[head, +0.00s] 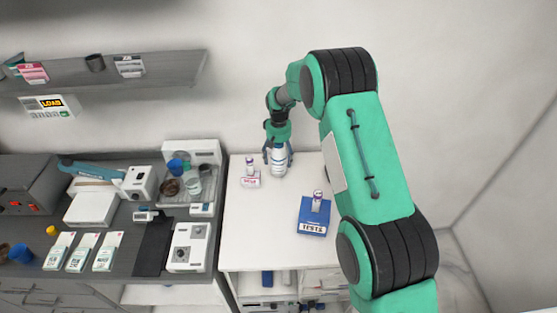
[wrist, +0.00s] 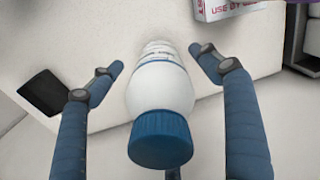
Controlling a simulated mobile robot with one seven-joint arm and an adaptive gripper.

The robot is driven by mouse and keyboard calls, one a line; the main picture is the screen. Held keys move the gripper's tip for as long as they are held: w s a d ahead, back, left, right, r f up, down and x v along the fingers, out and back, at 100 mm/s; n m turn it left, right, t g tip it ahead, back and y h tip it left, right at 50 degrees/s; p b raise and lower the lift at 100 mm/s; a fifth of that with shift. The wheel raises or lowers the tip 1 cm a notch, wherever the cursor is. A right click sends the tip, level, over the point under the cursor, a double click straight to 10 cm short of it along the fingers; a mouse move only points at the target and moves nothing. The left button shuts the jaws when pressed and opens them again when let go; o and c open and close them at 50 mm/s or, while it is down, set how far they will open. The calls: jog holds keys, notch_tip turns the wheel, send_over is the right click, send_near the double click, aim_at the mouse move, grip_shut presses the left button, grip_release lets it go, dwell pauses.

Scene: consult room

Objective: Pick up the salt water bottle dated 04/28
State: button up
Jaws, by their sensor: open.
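A white bottle with a blue cap stands on the white table in the head view (head: 279,168). In the wrist view the bottle (wrist: 160,95) is seen from above its cap. Its label is turned too far from view for a date to be read. My gripper (head: 278,157) is above and around the upper part of the bottle. In the wrist view my gripper (wrist: 157,58) is open, with one blue finger on each side of the bottle and visible gaps between. The third finger is mostly hidden behind the cap.
A small box with red lettering (head: 250,182) and a blue TESTS box (head: 313,227), each with a small vial, share the white table (head: 262,235). A lettered box (wrist: 228,10) shows near the bottle. A cluttered dark counter stands left; a shelf (head: 170,68) hangs above.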

aim_at(279, 151)
jog(key=c, duration=1.8)
jog(key=shift+r, duration=0.2)
jog(key=shift+w+r, duration=0.1)
jog(key=shift+r, duration=1.35)
jog(key=shift+s+r, duration=0.25)
jog(key=s+d, duration=0.1)
jog(key=s, duration=0.4)
jog(key=s+d+r, duration=0.1)
jog(key=s, duration=0.4)
jog(key=s+d, duration=0.1)
jog(key=s, duration=0.4)
jog(key=shift+s+r, duration=0.15)
